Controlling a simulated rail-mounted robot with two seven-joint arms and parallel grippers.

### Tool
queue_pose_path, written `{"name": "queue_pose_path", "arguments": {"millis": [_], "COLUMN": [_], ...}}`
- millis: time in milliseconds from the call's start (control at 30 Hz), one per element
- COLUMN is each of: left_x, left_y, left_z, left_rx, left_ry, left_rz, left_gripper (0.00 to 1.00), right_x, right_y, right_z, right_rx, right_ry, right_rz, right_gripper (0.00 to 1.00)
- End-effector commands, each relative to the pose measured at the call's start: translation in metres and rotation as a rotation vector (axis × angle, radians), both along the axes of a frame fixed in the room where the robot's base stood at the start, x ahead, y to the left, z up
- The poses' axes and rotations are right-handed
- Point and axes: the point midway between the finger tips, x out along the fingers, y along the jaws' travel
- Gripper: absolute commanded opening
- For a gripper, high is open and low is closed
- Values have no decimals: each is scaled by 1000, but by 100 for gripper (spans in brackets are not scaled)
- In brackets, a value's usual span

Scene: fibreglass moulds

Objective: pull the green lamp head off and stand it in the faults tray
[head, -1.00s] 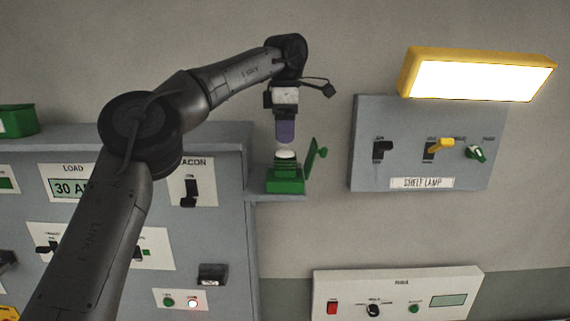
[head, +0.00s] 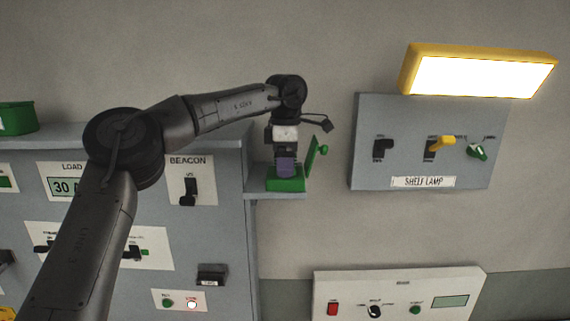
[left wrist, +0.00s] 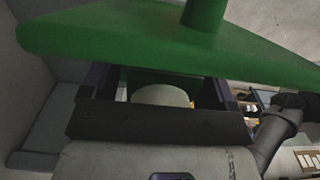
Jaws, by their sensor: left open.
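A green box (head: 287,185) stands on a small grey shelf right of the main panel. Its raised green lid (head: 317,155) with a knob is on the right, and the lid (left wrist: 150,40) crosses the top of the left wrist view. A pale, rounded top (left wrist: 160,96) shows between my fingers in that view; it may be the lamp head, but its green is not clear. My left gripper (head: 286,167) points down, open, with its fingers on either side of that top; contact cannot be told. A green container (head: 17,118) at far left may be the faults tray; no label shows.
The main panel (head: 222,235) with switches is left of the shelf. A grey shelf lamp panel (head: 400,115) and a lit yellow-framed lamp (head: 475,78) are on the wall at right. The raised lid stands close beside my gripper. The wall between is bare.

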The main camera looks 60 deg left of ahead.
Motion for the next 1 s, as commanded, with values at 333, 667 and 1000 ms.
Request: {"name": "queue_pose_path", "arguments": {"millis": [333, 667, 1000], "left_x": [0, 0, 0], "left_y": [0, 0, 0], "left_z": [-1, -1, 0], "left_rx": [0, 0, 0], "left_ry": [0, 0, 0], "left_rz": [0, 0, 0], "left_gripper": [81, 81, 81], "right_x": [0, 0, 0], "right_y": [-1, -3, -2], "right_z": [0, 0, 8], "right_rx": [-3, -11, -8], "right_ry": [1, 0, 0], "right_rz": [2, 7, 6], "right_gripper": [43, 43, 43]}}
